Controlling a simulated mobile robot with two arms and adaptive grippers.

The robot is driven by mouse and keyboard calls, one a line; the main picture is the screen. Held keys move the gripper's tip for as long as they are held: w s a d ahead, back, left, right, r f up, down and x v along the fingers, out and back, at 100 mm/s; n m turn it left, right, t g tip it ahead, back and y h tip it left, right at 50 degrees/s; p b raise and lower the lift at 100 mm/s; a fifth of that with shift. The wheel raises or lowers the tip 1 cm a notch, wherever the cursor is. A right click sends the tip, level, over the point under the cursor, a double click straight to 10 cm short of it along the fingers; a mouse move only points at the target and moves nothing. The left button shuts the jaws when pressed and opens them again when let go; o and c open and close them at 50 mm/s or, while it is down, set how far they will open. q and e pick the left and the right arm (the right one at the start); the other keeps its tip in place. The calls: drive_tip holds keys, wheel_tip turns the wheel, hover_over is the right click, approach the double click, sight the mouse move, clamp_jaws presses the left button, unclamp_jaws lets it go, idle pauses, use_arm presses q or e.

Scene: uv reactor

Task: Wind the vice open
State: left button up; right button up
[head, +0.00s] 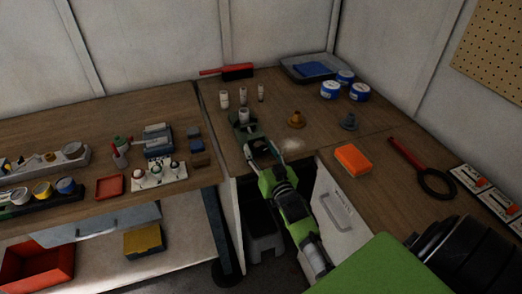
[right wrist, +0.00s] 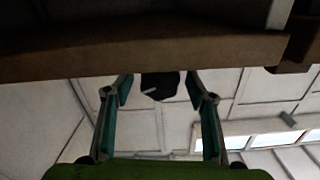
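The vice (head: 240,131) appears to be the dark green device at the front edge of the corner bench in the head view. A pale cylinder (head: 243,116) stands at it; I cannot tell whether it is clamped. My right gripper (head: 263,152) is at the bench edge just in front of the vice, fingers spread. In the right wrist view the open gripper (right wrist: 160,88) has a dark piece (right wrist: 160,82) between or beyond its fingertips, touching neither finger. It may be part of the vice. The vice's handle is not clear. My left gripper is not in view.
Pale cylinders (head: 242,97) and a brown knobbed piece (head: 296,120) stand on the bench behind. The bench edge (right wrist: 150,58) crosses close above the fingers in the wrist view.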

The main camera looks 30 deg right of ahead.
drive_tip(key=c, duration=0.9)
drive_tip(key=n, duration=0.4)
drive_tip(key=shift+n, duration=0.4)
drive_tip(key=o, duration=1.1)
drive_tip(key=v, duration=1.2)
